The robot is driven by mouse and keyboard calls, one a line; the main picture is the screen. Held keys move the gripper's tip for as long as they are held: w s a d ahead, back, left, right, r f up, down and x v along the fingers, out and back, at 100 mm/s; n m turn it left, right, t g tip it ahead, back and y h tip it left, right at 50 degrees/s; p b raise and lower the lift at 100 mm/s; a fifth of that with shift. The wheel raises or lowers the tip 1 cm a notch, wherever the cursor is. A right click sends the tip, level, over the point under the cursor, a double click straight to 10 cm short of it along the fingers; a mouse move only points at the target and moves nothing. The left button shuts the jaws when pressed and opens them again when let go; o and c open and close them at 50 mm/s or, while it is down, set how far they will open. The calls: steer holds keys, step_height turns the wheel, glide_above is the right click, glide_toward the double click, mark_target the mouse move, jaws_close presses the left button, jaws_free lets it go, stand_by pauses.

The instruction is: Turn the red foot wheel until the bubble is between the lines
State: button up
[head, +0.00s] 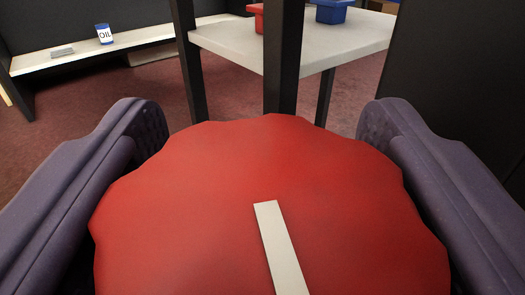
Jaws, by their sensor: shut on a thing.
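The red foot wheel (200,200) fills the lower middle of the head view. It has a wavy rim and a white bar mark (281,250) on its face, running from near the centre down to the lower edge and tilted slightly. My gripper (260,130) has one purple finger on the left of the wheel and one on the right. It is shut on the wheel. The near part of the wheel is cut off by the picture's edge. The bubble and its lines are not in view.
A dark table leg (284,60) stands just beyond the wheel. A light shelf (235,42) behind it bears a red bin (257,20) and a blue bin (332,12). A bench (140,37) with an oil can (104,34) is at the far left. A dark panel (460,80) stands at the right.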

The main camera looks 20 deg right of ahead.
steer(key=shift+a+f+n+t+y+b, duration=0.15)
steer(key=shift+n+t+y+b, duration=0.25)
steer(key=shift+n+y, duration=0.95)
steer(key=shift+y, duration=0.45)
steer(key=o, duration=0.9)
steer(key=shift+o, duration=0.2)
steer(key=shift+a, duration=0.1)
